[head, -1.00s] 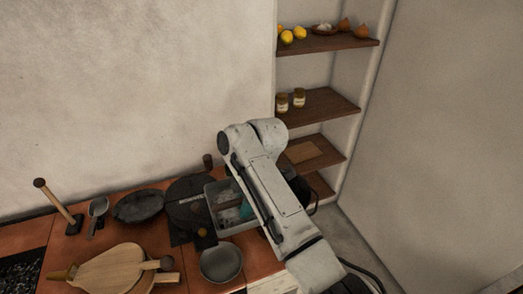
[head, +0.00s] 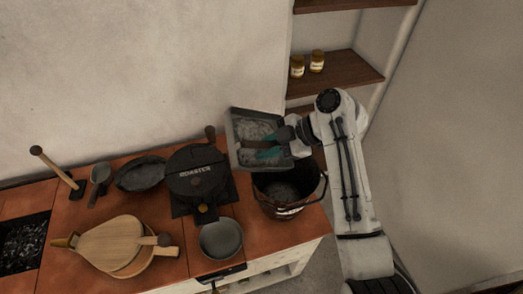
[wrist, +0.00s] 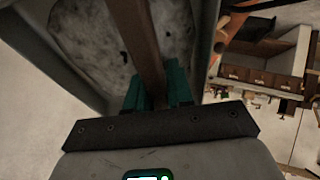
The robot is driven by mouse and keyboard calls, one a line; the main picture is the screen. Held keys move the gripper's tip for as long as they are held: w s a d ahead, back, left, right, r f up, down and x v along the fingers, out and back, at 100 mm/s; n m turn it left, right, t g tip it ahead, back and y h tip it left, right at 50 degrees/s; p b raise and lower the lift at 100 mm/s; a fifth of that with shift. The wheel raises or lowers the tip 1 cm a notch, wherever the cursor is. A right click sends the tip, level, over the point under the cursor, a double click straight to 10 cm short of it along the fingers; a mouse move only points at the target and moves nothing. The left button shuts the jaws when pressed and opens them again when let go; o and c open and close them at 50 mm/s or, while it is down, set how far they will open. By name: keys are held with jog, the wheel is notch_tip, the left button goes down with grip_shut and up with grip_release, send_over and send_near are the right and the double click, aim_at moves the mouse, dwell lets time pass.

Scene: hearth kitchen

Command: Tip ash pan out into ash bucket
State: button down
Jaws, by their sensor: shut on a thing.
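The ash pan (head: 238,152) is a grey rectangular tray with pale ash (head: 255,130) in it. It is tilted, its inside facing the head camera, and hangs above and slightly left of the ash bucket (head: 290,212). My gripper (head: 268,153) is shut on the pan's brown bar handle. In the wrist view the teal fingers (wrist: 158,88) clasp this handle (wrist: 138,45), and ash shows behind it in the pan (wrist: 203,35). The bucket is dark, round and open, standing at the counter's right end. Its far rim is partly hidden by the pan.
A black roaster (head: 196,172) stands just left of the bucket, with a grey bowl (head: 221,239) in front. Wooden bellows (head: 110,243), a dark dish (head: 141,174) and a mallet (head: 58,172) lie further left. Shelves with jars (head: 317,61) are behind my arm.

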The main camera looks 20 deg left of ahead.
jog(key=d+y+b, duration=0.1)
jog(key=y+b, duration=0.1)
jog(key=d+y+b, duration=0.1)
jog(key=y+b, duration=0.1)
jog(key=b, duration=0.1)
jog(key=shift+r+n, duration=0.3)
jog(key=shift+r, duration=0.1)
jog(key=shift+s+d+r+y+b, duration=0.1)
jog(key=shift+d+r+y+b, duration=0.2)
jog(key=shift+y+b, duration=0.45)
jog(key=shift+r, duration=0.15)
